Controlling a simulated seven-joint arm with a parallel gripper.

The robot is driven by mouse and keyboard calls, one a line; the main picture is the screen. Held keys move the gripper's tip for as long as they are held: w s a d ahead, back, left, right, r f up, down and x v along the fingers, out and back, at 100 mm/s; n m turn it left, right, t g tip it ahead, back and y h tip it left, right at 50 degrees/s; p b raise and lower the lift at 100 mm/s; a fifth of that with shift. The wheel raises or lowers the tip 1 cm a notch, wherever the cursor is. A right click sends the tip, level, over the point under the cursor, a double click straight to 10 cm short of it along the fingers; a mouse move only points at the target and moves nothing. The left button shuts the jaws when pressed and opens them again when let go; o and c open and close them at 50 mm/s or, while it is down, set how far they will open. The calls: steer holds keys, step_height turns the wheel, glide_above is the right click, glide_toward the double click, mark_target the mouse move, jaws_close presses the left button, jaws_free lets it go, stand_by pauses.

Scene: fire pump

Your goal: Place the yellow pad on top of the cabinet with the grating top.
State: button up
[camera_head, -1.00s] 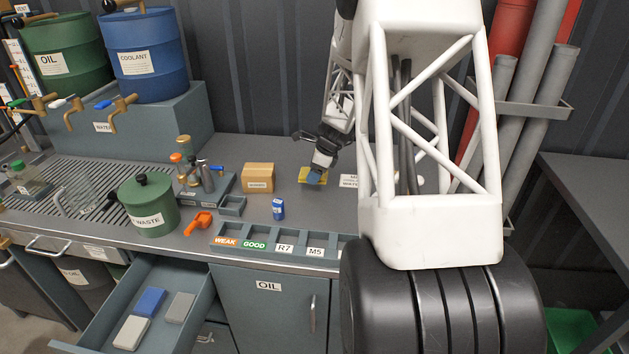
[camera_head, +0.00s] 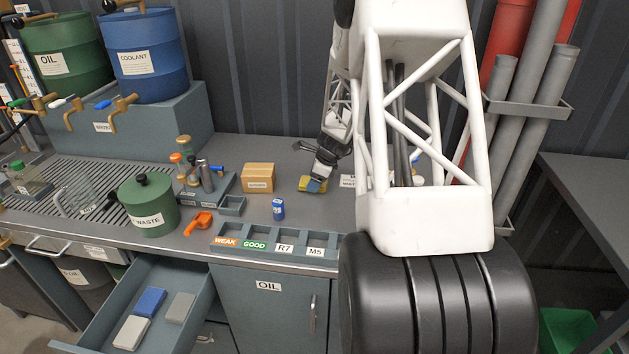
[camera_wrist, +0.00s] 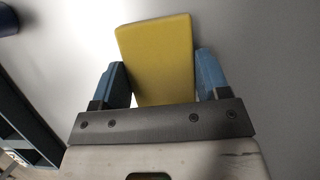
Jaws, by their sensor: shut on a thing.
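The yellow pad (camera_wrist: 158,58) is between the two blue fingers of my gripper (camera_wrist: 165,85) in the wrist view, and the fingers are shut on its sides. In the head view the yellow pad (camera_head: 309,184) shows at my gripper (camera_head: 318,183), over the back of the workbench, right of the cardboard box. I cannot tell whether it still touches the bench top. The cabinet with the grating top (camera_head: 112,172) is at the left, its slatted top joined to the bench.
On the grating stand a green waste can (camera_head: 148,208), a glass jar and metal fittings. An open drawer (camera_head: 190,290) holds several pads. Blue and green drums stand behind.

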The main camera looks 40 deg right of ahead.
steer(key=shift+f, duration=0.1)
steer(key=o, duration=0.9)
steer(key=v, duration=1.2)
steer(key=shift+a, duration=0.1)
